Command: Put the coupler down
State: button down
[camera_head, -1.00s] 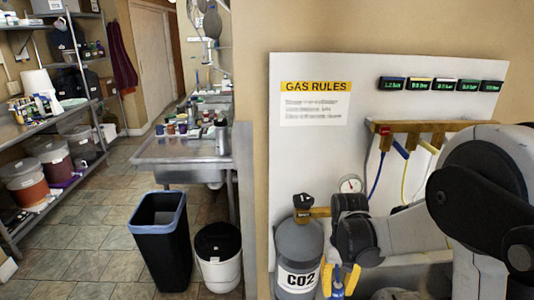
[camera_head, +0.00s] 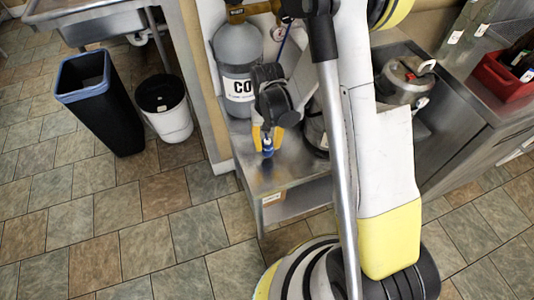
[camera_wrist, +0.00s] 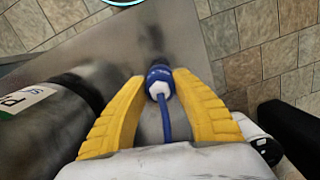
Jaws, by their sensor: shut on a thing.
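The coupler is a small blue fitting with a white hex collar. In the wrist view the coupler (camera_wrist: 159,74) sits between the yellow fingertips of my gripper (camera_wrist: 161,86), which is shut on it. A blue hose (camera_wrist: 166,122) runs from it back between the fingers. In the head view the coupler (camera_head: 267,148) shows below my gripper (camera_head: 267,136), over the grey metal stand top (camera_head: 290,172). I cannot tell whether the coupler touches that top.
A grey CO2 cylinder (camera_head: 238,48) stands just left of my gripper. A metal pot-like vessel (camera_head: 405,82) is on the right, near a red crate (camera_head: 500,78). A black bin (camera_head: 100,110) and a white bucket (camera_head: 168,120) stand on the floor. The stand's front top is clear.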

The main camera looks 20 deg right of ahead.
aim_at(268, 150)
jog(key=shift+f+b, duration=0.65)
jog(key=shift+f, duration=0.9)
jog(key=shift+f, duration=0.2)
jog(key=c, duration=1.1)
grip_release()
